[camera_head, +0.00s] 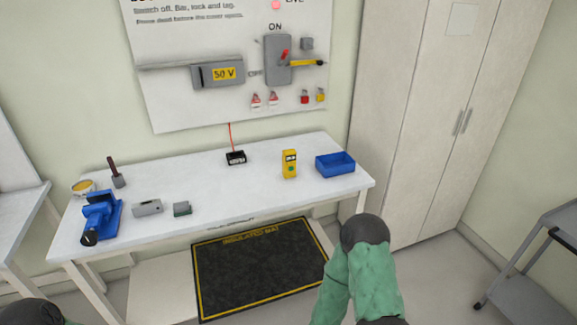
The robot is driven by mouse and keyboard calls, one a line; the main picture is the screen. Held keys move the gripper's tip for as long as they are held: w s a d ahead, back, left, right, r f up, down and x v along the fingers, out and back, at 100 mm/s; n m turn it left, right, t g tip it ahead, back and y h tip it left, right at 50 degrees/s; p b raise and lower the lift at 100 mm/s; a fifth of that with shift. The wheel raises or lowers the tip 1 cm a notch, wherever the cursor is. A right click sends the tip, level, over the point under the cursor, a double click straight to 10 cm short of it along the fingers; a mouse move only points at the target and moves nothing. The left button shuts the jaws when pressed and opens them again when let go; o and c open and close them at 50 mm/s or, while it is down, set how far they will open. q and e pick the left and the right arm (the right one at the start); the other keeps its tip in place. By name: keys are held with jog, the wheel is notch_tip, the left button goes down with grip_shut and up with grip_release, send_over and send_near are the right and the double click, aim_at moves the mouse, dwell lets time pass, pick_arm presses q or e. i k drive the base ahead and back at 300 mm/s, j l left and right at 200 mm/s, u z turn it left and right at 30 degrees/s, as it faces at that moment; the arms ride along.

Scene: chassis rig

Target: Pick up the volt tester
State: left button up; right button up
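The volt tester looks to be the yellow handheld device (290,163) with a dark display and a green spot on its front. It stands upright on the white workbench (235,190), right of the middle, with nothing touching it. Green and dark grey links of my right arm rise at the bottom right, in front of the bench and apart from the tester. A small part of my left arm shows in the bottom left corner. Neither gripper is in view.
A blue bin (335,165) stands just right of the tester, and a small black box (236,158) with a red wire is to its left. A blue vise (101,216) is at the bench's left end. A black insulated mat (260,270) lies in front. A cabinet (440,120) stands right.

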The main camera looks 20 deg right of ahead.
aim_at(288, 156)
jog(key=i+l, duration=0.3)
jog(key=l, duration=0.15)
jog(key=i+l, duration=0.25)
jog(key=l, duration=0.25)
jog(key=i+l, duration=0.3)
jog(key=l, duration=0.15)
jog(key=i+l, duration=0.3)
jog(key=l, duration=0.15)
